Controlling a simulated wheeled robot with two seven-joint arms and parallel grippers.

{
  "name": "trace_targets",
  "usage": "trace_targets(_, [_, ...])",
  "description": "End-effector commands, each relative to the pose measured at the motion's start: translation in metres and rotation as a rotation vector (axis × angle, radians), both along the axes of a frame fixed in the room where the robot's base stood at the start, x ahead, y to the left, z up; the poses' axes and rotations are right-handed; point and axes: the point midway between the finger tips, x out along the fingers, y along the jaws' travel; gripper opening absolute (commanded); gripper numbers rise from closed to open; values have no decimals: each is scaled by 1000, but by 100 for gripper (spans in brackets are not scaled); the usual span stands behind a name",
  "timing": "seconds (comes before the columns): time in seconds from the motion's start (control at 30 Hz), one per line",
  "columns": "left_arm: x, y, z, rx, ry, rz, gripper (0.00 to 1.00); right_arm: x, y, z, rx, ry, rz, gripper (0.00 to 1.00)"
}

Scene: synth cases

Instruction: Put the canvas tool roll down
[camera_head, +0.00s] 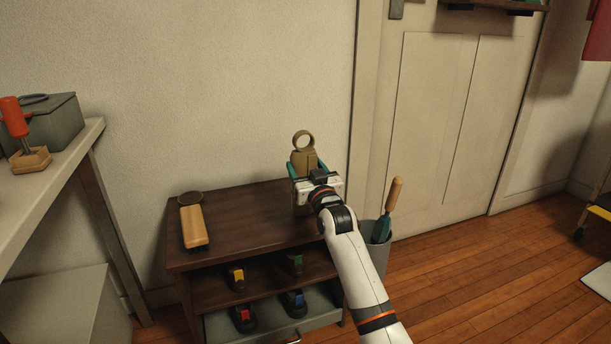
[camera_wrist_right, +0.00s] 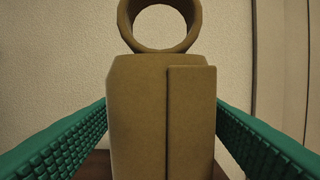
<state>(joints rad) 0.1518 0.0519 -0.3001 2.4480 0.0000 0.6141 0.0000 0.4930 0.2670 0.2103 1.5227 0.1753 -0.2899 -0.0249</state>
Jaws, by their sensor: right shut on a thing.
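The canvas tool roll (camera_head: 304,161) is tan and upright, with a ring at its top. My right gripper (camera_head: 317,178) is shut on it, over the back right part of the dark wooden shelf unit's top (camera_head: 255,222). In the right wrist view the roll (camera_wrist_right: 150,120) fills the middle, with its ring above and a flap down its front. The green ribbed fingers of the gripper (camera_wrist_right: 160,130) flank it. The gripper hides much of the roll's lower part in the head view, and I cannot tell whether its base touches the top. My left gripper is out of view.
The middle of the top is clear. Several small coloured items sit on the levels below. A grey bin (camera_head: 380,256) with a wooden-handled tool stands at right.

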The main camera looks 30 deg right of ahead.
Motion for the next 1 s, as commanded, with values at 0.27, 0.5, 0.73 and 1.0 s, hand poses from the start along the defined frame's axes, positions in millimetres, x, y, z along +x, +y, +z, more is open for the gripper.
trace_targets(0.27, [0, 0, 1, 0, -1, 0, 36, 0, 0, 1, -1, -2, 0, 33])
trace_targets(0.5, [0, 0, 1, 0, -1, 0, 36, 0, 0, -1, -1, 0, 0, 87])
trace_targets(0.73, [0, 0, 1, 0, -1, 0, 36, 0, 0, -1, -1, -1, 0, 87])
trace_targets(1.0, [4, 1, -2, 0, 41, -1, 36, -24, 6, -2, -2, 1, 1, 87])
